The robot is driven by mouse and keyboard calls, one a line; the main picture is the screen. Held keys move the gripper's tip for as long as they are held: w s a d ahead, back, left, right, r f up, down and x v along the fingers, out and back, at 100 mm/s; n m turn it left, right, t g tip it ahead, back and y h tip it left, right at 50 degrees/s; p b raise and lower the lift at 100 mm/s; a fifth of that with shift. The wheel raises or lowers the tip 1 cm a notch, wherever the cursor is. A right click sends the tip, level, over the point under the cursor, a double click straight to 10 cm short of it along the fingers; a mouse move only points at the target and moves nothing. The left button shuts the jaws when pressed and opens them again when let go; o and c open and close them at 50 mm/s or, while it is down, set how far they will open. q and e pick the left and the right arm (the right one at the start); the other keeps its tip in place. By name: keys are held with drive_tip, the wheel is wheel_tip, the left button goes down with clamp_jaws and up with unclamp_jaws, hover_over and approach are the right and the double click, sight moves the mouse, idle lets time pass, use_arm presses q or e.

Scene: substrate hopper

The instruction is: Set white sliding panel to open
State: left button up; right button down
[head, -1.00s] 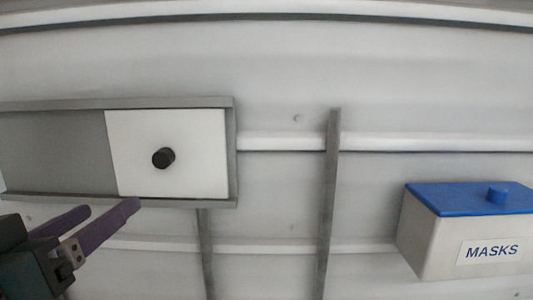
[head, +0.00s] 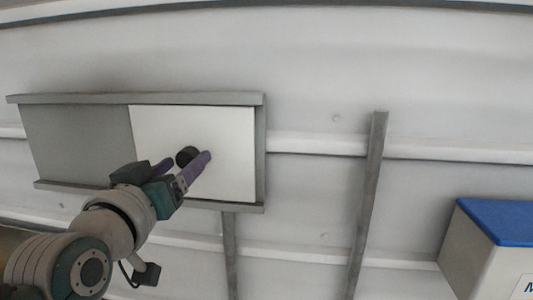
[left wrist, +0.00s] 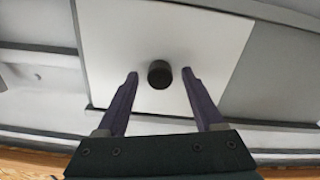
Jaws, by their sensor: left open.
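The white sliding panel (head: 228,133) sits at the right end of its grey frame (head: 136,99) in the head view, with the grey recess (head: 78,142) bare to its left. A black round knob (head: 186,155) stands out from the panel. My left gripper (head: 190,160) is open in front of the panel at the knob. In the left wrist view, the knob (left wrist: 160,74) lies between and slightly beyond the two purple fingertips (left wrist: 159,74), with a gap on each side. The panel (left wrist: 205,45) fills the middle of that view. My right gripper is not in view.
A white box with a blue lid (head: 500,221) is at the lower right, partly cut off. A grey upright post (head: 367,205) and white horizontal rails (head: 315,143) run along the wall to the right of the frame.

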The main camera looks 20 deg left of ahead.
use_arm(q)
drive_tip(key=shift+w+a, duration=0.1)
drive_tip(key=shift+w, duration=0.1)
clamp_jaws()
idle(0.5)
idle(0.9)
